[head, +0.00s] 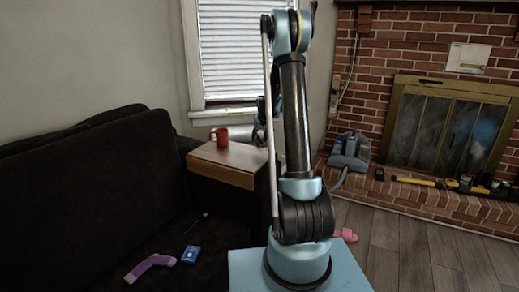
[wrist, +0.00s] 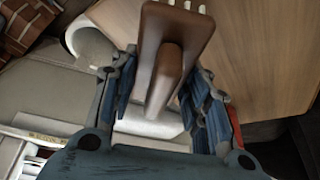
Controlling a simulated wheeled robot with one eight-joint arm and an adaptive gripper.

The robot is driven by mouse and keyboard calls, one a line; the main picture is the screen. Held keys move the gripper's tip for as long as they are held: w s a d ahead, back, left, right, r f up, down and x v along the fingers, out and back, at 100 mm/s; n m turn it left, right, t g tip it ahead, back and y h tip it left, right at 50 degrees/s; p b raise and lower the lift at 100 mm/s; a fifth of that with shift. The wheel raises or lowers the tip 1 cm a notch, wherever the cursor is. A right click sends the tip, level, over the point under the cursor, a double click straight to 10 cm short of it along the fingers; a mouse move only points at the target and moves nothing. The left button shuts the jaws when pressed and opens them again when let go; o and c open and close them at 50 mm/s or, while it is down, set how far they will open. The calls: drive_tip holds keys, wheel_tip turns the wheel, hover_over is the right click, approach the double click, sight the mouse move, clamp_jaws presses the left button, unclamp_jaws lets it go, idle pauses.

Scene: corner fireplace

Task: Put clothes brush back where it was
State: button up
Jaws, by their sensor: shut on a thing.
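The clothes brush (wrist: 180,28) is brown, with a block-like head, a handle and a few pale bristle tufts showing at the top edge of the wrist view. My gripper (wrist: 163,90) is shut on it, with blue finger pads on either side of the handle. The wooden tray top (wrist: 262,50) lies below and to the right of the brush. In the head view this wooden top (head: 225,165) is on the dark sofa's arm by the window. There my gripper is mostly hidden behind my arm, and I cannot make out the brush.
A red mug (head: 222,137) stands on the wooden top. A pale rounded object (wrist: 90,42) is left of the brush. A grey-blue appliance (head: 349,151) stands by the brick fireplace.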

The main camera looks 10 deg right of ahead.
drive_tip(key=shift+f, duration=2)
drive_tip(key=shift+s, duration=0.1)
drive_tip(key=o, duration=1.1)
